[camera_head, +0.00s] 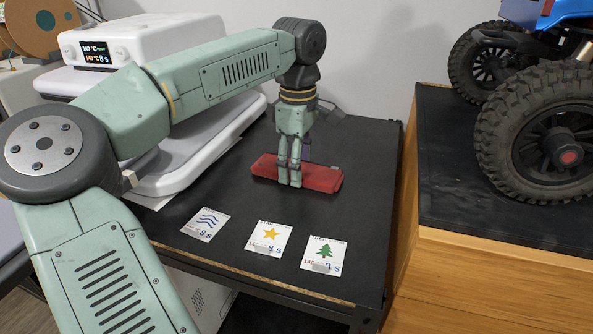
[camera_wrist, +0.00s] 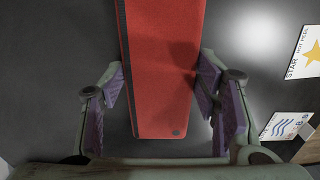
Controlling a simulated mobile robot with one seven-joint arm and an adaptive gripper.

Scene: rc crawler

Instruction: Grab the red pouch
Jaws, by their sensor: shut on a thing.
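The red pouch (camera_head: 322,178) lies long side across the black table, behind the row of cards. My gripper (camera_head: 290,182) points down at it from above, with its fingers in front of the pouch's middle. In the wrist view the red pouch (camera_wrist: 163,60) runs from the top edge down between the two purple-padded fingers of my gripper (camera_wrist: 161,88). The fingertips are at its two long edges, shut on it. The pouch appears to be on or very close to the table; I cannot tell if there is a gap.
Cards with blue waves (camera_head: 206,224), a yellow star (camera_head: 268,239) and a green tree (camera_head: 323,254) lie near the table's front edge. A white heat press (camera_head: 150,35) stands at left. A big-wheeled crawler (camera_head: 540,140) stands on the wooden bench (camera_head: 480,285) at right.

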